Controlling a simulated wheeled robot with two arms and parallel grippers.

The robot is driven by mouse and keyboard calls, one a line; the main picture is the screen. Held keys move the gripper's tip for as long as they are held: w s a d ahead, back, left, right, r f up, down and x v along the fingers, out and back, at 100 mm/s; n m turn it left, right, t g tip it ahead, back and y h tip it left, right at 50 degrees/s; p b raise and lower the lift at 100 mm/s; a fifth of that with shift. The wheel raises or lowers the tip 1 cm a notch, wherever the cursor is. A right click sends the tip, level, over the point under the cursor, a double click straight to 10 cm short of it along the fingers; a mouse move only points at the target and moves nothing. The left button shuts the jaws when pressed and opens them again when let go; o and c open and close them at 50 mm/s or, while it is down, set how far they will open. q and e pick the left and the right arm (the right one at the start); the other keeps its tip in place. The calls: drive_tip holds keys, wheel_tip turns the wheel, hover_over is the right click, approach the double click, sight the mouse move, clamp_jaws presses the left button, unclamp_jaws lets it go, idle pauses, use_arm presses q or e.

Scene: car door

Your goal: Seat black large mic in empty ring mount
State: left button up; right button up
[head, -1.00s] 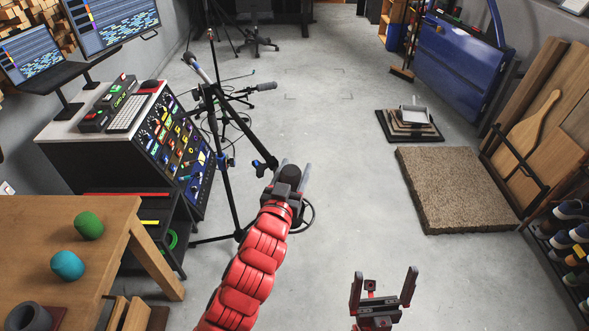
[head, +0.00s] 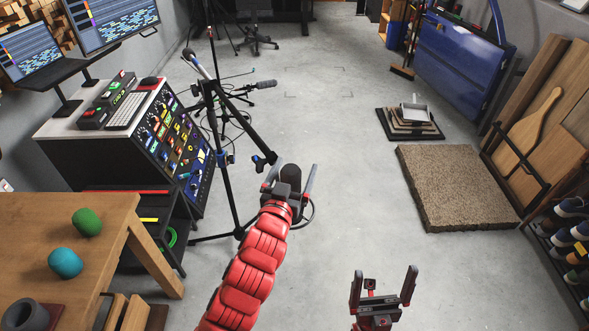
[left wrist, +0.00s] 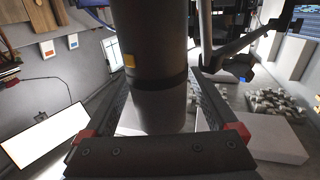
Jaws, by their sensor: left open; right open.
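A large dark cylinder with a yellow mark, which looks like the black large mic (left wrist: 150,55), fills the middle of the left wrist view. It stands between the spread fingers of my left gripper (left wrist: 163,112); I cannot tell whether they touch it. In the head view my left gripper (head: 290,178) is open beside the lower end of the mic stand boom (head: 238,125), over the floor. A dark shape shows between its fingers. I cannot make out the empty ring mount clearly. My right gripper (head: 383,290) is open and empty at the bottom.
Another black mic (head: 265,84) is on the stand. A mixing console (head: 180,145) and a wooden table (head: 110,215) with green and blue balls stand left. A brown mat (head: 455,187) lies right. In the left wrist view a black boom arm (left wrist: 250,40) is close on the right.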

use_arm(q)
drive_tip(key=shift+s, duration=0.1)
drive_tip(key=shift+s+a+f, duration=0.1)
drive_tip(key=shift+s+a, duration=0.05)
drive_tip(key=shift+s, duration=0.2)
drive_tip(key=shift+v, duration=1.25)
drive_tip(key=p, duration=1.1)
approach(290, 181)
drive_tip(key=s+f, duration=0.1)
drive_tip(key=f, duration=0.1)
drive_tip(key=shift+s+a+r, duration=0.1)
drive_tip(key=shift+s+a, duration=0.4)
drive_tip(key=shift+a, duration=0.05)
